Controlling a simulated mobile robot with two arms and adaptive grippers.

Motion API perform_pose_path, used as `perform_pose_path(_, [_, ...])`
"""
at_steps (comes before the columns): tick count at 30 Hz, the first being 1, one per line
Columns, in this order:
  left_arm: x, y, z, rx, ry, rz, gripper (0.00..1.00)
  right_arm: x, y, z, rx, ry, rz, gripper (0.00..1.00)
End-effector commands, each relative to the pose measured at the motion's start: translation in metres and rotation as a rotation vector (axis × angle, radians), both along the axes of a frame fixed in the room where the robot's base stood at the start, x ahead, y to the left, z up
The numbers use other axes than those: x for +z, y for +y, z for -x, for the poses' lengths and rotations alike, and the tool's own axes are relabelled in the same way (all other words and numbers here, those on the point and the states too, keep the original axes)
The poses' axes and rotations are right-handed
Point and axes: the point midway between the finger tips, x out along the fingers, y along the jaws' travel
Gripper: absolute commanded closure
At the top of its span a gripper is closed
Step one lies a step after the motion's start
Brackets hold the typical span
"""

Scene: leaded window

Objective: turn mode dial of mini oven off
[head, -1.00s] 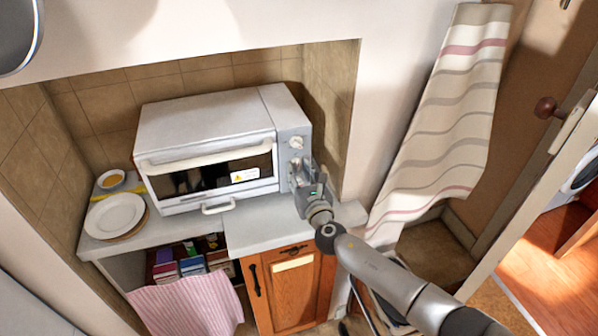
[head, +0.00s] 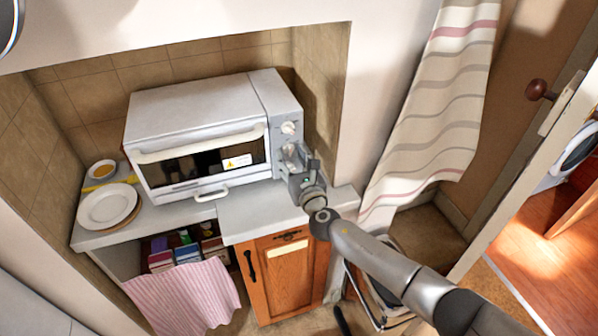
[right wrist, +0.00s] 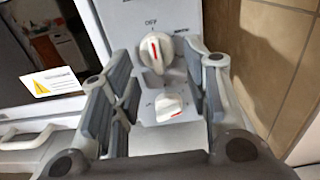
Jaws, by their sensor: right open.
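The white mini oven (head: 195,110) stands on the counter, with a column of dials on its right-hand panel. In the head view an upper dial (head: 288,128) and a dial below it (head: 289,149) show; my gripper hides the panel's lower part. In the right wrist view, a white dial (right wrist: 157,52) with a red mark sits under the word OFF, its mark pointing roughly up. Another red-marked dial (right wrist: 170,106) is below it. I cannot tell which is the mode dial. My right gripper (head: 301,165) is open at the panel, its fingers on either side of the dials, holding nothing.
The oven door handle (head: 200,143) runs along the front, left of my gripper. Plates (head: 107,206) and a bowl (head: 102,169) stand on the counter's left. The alcove's tiled side wall (head: 318,90) is close to the right of the oven.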

Motion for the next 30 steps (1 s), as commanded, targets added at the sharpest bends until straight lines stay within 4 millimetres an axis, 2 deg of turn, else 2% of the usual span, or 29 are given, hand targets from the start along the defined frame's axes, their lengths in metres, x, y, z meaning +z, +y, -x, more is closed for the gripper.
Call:
perform_pose_path(5, [0.0, -0.001, 0.0, 0.0, -0.001, 0.002, 0.6, -0.001, -0.007, 0.019, 0.001, 0.002, 0.001, 0.57])
perform_pose_path(19, [0.0, -0.002, -0.001, 0.0, -0.001, 0.002, 0.6, -0.002, -0.03, 0.093, 0.001, 0.004, 0.001, 0.57])
perform_pose_path(24, [0.0, -0.002, -0.001, 0.0, 0.0, 0.003, 0.6, -0.002, -0.035, 0.107, 0.001, 0.002, 0.003, 0.57])
perform_pose_path(30, [0.0, -0.003, -0.001, 0.0, 0.0, 0.003, 0.6, -0.001, -0.036, 0.11, 0.0, 0.001, 0.003, 0.57])
